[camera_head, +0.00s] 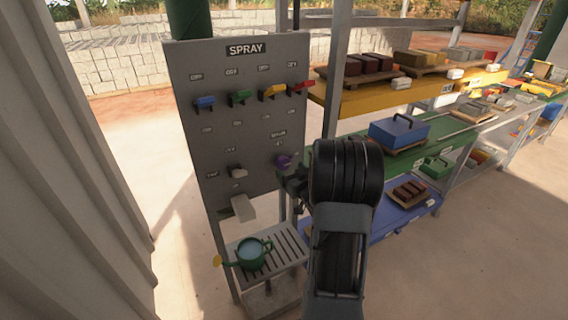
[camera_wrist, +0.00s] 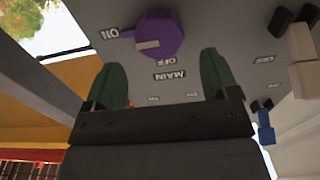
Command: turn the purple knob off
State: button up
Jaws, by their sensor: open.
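The purple knob (camera_head: 284,161) is on the lower right of the grey SPRAY panel (camera_head: 222,150). In the wrist view the knob (camera_wrist: 163,32) is at the top centre, and the text is upside down. Its pale pointer mark faces left, towards the ON label; OFF and MAIN are printed below the knob in that picture. My gripper (camera_wrist: 162,82) is open and empty, with its two green fingertips apart and the knob beyond and between them, not gripped. In the head view my gripper (camera_head: 296,181) is close by the knob, partly hidden by my arm.
Blue, green, yellow and red levers (camera_head: 240,95) line the panel's top. Shelves with a blue toolbox (camera_head: 399,133) stand to the right.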

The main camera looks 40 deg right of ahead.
aim_at(284, 164)
jog(key=shift+w+d, duration=0.2)
jog(key=shift+w, duration=1.15)
jog(key=shift+w+d, duration=0.2)
jog(key=shift+w, duration=1.15)
jog(key=shift+c, duration=0.2)
jog(key=c, duration=0.8)
jog(key=shift+c, duration=0.2)
